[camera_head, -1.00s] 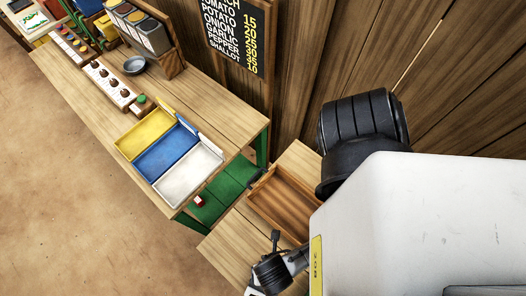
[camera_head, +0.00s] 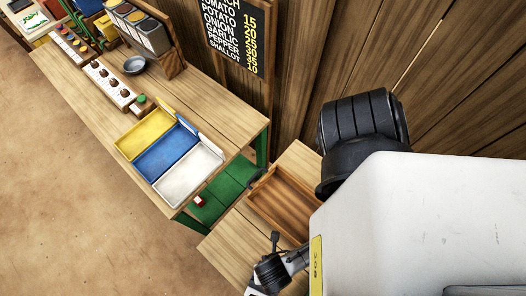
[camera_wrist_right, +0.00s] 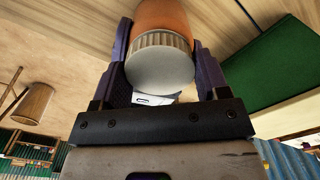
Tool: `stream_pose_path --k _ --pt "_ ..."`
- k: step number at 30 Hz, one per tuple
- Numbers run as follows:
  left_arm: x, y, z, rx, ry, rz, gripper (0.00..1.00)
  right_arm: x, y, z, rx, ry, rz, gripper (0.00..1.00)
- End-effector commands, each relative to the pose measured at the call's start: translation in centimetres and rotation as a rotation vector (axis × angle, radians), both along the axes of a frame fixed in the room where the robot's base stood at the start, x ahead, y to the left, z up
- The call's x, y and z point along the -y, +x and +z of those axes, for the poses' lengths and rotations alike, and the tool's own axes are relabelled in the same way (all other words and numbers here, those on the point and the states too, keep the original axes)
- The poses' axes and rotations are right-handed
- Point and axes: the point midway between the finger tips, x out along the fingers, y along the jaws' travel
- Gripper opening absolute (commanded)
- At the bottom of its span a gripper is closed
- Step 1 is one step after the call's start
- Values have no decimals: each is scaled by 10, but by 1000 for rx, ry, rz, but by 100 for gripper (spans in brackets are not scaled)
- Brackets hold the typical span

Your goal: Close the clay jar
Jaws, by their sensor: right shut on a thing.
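The clay jar (camera_wrist_right: 162,15) is an orange-brown cylinder at the top of the right wrist view. Its pale grey lid (camera_wrist_right: 160,64), with a ribbed rim, faces the camera and lines up with the jar's end. I cannot tell whether it is fully seated. My right gripper (camera_wrist_right: 160,48) is shut on the lid, with one dark finger on each side of it. In the head view the jar and the right gripper's fingers are not visible. My left gripper is not in view.
The long wooden counter holds a yellow tray (camera_head: 145,134), a blue tray (camera_head: 166,153) and a white tray (camera_head: 188,177). A wooden tray (camera_head: 285,203) stands on a lower table, partly hidden by my arm. The wooden wall (camera_head: 300,60) stands close behind.

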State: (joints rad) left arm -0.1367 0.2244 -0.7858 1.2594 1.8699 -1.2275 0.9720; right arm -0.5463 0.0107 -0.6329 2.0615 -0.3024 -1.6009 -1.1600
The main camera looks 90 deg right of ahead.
Motion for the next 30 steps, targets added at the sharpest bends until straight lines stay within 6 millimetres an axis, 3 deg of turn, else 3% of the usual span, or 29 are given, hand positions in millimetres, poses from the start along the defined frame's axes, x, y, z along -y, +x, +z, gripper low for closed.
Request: stream_pose_path --k 6,10,18,29,30 --pt "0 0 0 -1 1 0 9 0 0 0 0 0 0 39" --pt "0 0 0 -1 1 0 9 -1 0 0 0 2 -78 39" --pt "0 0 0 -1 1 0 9 -1 0 0 -2 0 -524 39" --pt "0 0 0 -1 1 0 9 0 0 0 -1 -2 -590 39" --pt "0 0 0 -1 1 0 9 0 0 0 -1 -2 -589 70"
